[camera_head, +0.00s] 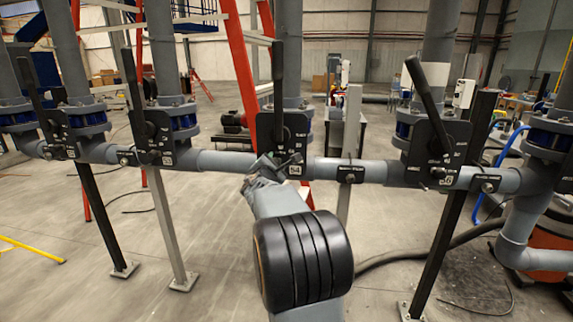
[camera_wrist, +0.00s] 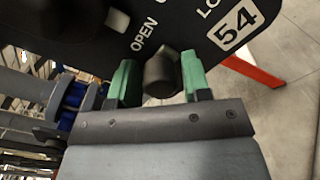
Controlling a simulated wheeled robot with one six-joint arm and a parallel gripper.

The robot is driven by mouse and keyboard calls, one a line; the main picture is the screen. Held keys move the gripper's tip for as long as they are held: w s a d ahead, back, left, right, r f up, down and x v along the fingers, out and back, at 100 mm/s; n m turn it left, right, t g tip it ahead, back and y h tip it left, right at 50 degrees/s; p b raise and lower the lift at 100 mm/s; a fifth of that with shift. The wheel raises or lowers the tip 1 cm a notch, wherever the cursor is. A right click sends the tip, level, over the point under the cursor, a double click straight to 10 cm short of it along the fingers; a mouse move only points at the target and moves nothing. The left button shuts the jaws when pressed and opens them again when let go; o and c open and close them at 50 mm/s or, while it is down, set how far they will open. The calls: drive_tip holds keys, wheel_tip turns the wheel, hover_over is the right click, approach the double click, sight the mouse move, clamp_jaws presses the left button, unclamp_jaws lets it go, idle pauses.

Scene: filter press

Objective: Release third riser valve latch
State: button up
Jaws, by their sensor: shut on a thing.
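The third riser valve from the left has a black plate (camera_head: 283,133) with a number label 54 and a black lever (camera_head: 279,85) standing upright. In the wrist view the plate (camera_wrist: 190,30) shows the words OPEN and part of LO, with the label 54 (camera_wrist: 236,24). A dark latch knob (camera_wrist: 161,72) sticks out of the plate below these words. My gripper (camera_wrist: 160,84) has its green fingertips on either side of the knob and is shut on it. In the head view my gripper (camera_head: 266,167) is at the lower left of the plate; its fingertips are hard to make out.
Similar valve plates stand to the left (camera_head: 155,137) and right (camera_head: 436,143), the right one with a tilted lever (camera_head: 426,101). A grey horizontal pipe (camera_head: 225,161) runs along below the risers. A red frame leg (camera_head: 241,75) stands behind. Posts hold the pipe from the floor.

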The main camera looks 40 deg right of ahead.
drive_tip(key=shift+w+a, duration=0.1)
drive_tip(key=o, duration=1)
drive_tip(key=shift+w+a, duration=0.1)
drive_tip(key=shift+a, duration=0.05)
drive_tip(key=v, duration=1.3)
drive_tip(key=shift+s+a+b, duration=0.2)
drive_tip(key=shift+s+b, duration=0.1)
drive_tip(key=shift+s, duration=0.1)
